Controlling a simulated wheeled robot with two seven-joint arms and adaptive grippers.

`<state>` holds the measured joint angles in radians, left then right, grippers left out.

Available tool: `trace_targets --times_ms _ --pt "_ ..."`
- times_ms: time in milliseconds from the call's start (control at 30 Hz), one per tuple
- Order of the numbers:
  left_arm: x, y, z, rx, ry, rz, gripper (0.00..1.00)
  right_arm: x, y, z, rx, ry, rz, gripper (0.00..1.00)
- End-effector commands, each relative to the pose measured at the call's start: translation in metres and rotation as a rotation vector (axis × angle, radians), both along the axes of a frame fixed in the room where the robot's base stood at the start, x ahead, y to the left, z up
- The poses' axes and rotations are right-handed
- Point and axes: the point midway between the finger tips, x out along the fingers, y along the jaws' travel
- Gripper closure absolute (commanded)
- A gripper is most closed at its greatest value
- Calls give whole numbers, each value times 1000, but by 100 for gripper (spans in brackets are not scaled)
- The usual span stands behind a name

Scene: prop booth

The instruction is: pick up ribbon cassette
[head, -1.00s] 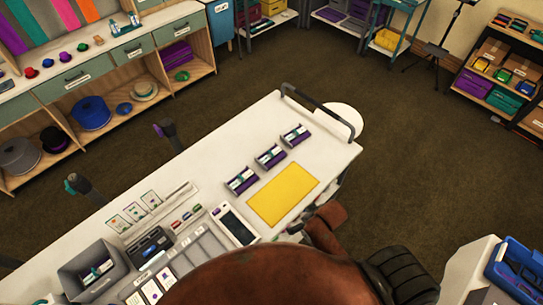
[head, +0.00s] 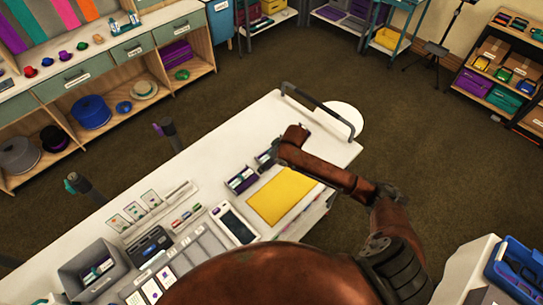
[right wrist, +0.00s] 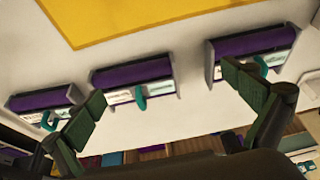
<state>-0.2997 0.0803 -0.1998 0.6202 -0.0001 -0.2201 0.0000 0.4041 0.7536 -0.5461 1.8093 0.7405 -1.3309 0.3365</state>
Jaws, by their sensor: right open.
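Purple ribbon cassettes with white labels stand in a row of three on the white cart top. In the head view the near one (head: 242,179) and part of the middle one (head: 265,160) show; my right arm hides the far one. In the right wrist view I see the left (right wrist: 42,104), middle (right wrist: 132,76) and right (right wrist: 252,41) cassettes, each with a teal tab. My right gripper (right wrist: 168,105) is open and empty, its fingers spread on either side of the middle cassette's labelled side; the right finger overlaps the right cassette. My left gripper is out of view.
A yellow mat (head: 282,196) lies beside the row. A grey bin (head: 93,272), a dark device and cards occupy the cart's near left. A dark rail (head: 318,112) edges the far end. Two dark posts rise along the left edge. Bare cart top lies left of the row.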

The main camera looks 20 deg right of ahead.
Motion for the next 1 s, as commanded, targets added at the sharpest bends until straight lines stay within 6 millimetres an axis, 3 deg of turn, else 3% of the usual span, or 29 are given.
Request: trace_targets --times_ms 100,267,567,800,1000 --pt "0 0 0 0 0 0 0 27 -19 21 -12 -6 -31 0" --pt "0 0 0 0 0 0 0 40 -28 28 -10 -5 -53 0" --pt "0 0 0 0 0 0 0 50 -26 2 -10 -6 -56 0" --pt "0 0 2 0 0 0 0 58 -25 -32 -12 -6 -56 0" --pt "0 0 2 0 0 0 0 63 -24 -43 -12 -8 -54 0"
